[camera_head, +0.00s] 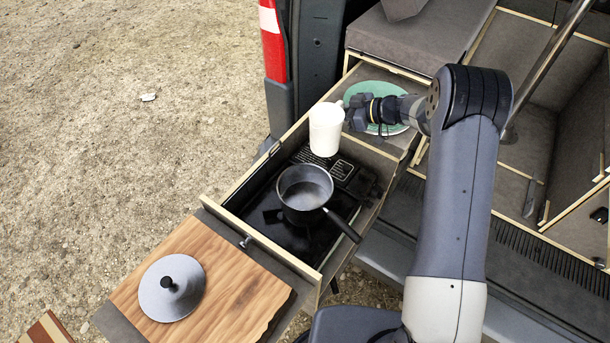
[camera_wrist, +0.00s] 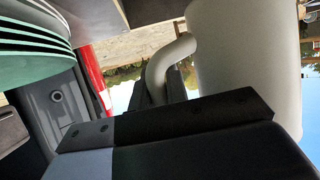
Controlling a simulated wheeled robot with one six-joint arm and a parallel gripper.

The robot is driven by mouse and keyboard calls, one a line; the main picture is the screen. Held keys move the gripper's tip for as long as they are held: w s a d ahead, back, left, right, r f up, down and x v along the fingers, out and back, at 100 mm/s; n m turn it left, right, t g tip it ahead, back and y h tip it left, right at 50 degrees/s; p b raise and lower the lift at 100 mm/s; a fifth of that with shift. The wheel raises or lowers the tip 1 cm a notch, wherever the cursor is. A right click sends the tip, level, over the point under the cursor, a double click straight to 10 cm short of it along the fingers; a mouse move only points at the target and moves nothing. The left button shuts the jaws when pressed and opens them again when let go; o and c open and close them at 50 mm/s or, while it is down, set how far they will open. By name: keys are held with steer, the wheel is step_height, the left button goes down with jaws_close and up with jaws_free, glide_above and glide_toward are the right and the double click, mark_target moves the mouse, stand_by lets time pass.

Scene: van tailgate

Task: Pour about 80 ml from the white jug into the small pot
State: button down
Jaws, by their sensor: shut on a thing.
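The white jug (camera_head: 325,130) hangs upright in the air, above the back part of the drawer with the stove. My gripper (camera_head: 350,112) is shut on the jug's handle, on the jug's right side. In the wrist view the jug's body (camera_wrist: 235,50) and its curved handle (camera_wrist: 165,65) show close up, with my gripper (camera_wrist: 155,105) at the handle. The small pot (camera_head: 304,190) is dark grey and stands upright on the black stove, without a lid. Its black handle points to the lower right. The jug is behind the pot and apart from it. The jug's contents are hidden.
Green plates (camera_head: 362,92) are stacked behind my gripper; they also show in the wrist view (camera_wrist: 30,50). A grey lid (camera_head: 171,287) with a black knob lies on the wooden board (camera_head: 235,270) in front. The drawer's wooden rim (camera_head: 262,243) surrounds the stove (camera_head: 290,235).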

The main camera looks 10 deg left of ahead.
mark_target(319, 112)
steer(key=shift+w+f+n+g, duration=0.3)
steer(key=shift+f+n+g, duration=0.45)
steer(key=shift+n+g, duration=0.2)
steer(key=shift+s+r, duration=0.1)
steer(key=shift+s+r+n+t, duration=0.15)
steer(key=shift+s+n+t, duration=0.15)
steer(key=shift+n+t, duration=0.15)
steer(key=shift+s+a+r+n+t, duration=0.15)
steer(key=shift+s+n+t, duration=0.35)
steer(key=shift+s+n, duration=0.3)
steer(key=s+r, duration=0.1)
steer(key=s+r+n+t, duration=0.1)
steer(key=s+r+n, duration=0.1)
steer(key=r, duration=0.1)
steer(key=shift+a+t+h, duration=0.35)
steer(key=shift+t+h, duration=0.05)
steer(key=shift+s+a+r+n+t+b, duration=0.1)
steer(key=shift+s+r+n+t+b, duration=0.3)
steer(key=shift+r+b, duration=0.3)
steer(key=shift+b, duration=0.3)
steer(key=shift+s+r+b, duration=0.2)
steer(key=shift+r+b, duration=0.15)
steer(key=shift+b, duration=0.15)
steer(key=shift+r+n+b, duration=0.2)
steer(key=shift+n+b, duration=0.1)
steer(key=shift+b, duration=0.05)
